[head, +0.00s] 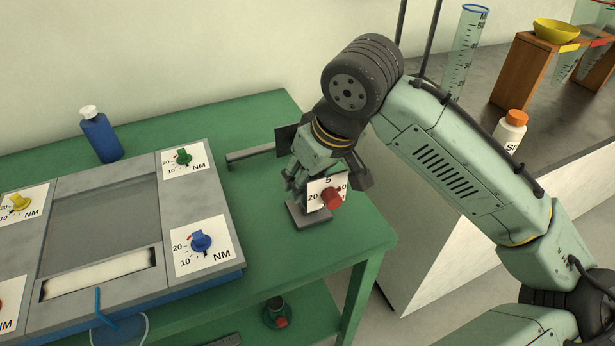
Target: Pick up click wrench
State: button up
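I cannot tell for sure which thing is the click wrench. A grey bar (250,154) lies on the green table, its right end hidden behind my gripper. Right of the flume stands a small piece with a grey base (309,217), a white dial plate marked 5 and 20, and a red knob (331,198). My gripper (296,186) points down just behind and left of the dial plate, close over the grey base. The plate and base partly hide its fingertips. Whether it is open, shut or touching the piece does not show.
The grey flume unit (120,281) with coloured knobs fills the table's left. A blue bottle (101,136) stands behind it. The green table top (262,250) is bare around the dial piece. A dark counter at right holds a white bottle (510,131) and a measuring cylinder (465,50).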

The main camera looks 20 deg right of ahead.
jog(key=shift+c, duration=0.5)
grip_shut()
dwell(0.5)
